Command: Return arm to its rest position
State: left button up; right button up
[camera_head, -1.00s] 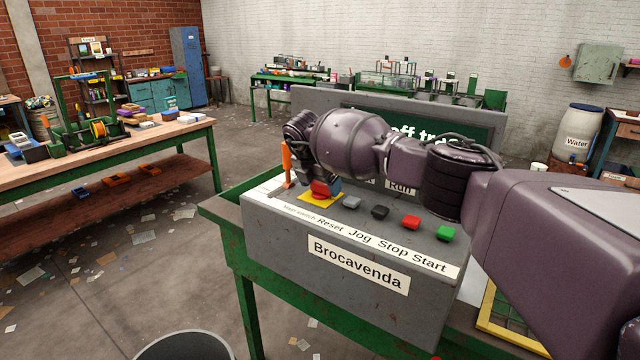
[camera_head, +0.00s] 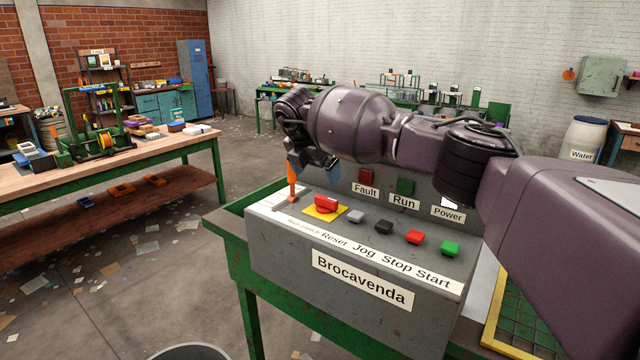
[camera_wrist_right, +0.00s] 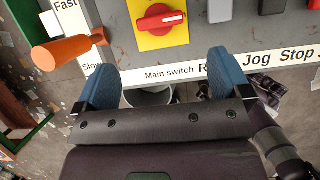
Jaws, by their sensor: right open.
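My right arm crosses the head view from the right, above the grey control panel (camera_head: 290,250) labelled Brocavenda. My right gripper (camera_head: 318,172) hangs above the panel's back left part, near the orange lever (camera_head: 292,180) and behind the red main switch (camera_head: 326,204) on its yellow plate. In the right wrist view its two blue fingers (camera_wrist_right: 168,78) are wide apart with nothing between them. The red switch (camera_wrist_right: 160,19) and orange lever (camera_wrist_right: 68,48) show beyond the fingertips, clear of them. My left gripper is in neither view.
Grey, black, red (camera_head: 414,237) and green (camera_head: 451,248) buttons line the panel. Fault, Run and Power lamps stand on the upright behind. A wooden workbench (camera_head: 160,148) is at left. A yellow-edged green grid (camera_head: 520,310) lies right of the panel. Open floor lies between bench and panel.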

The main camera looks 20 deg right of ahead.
jog(key=shift+v, duration=0.8)
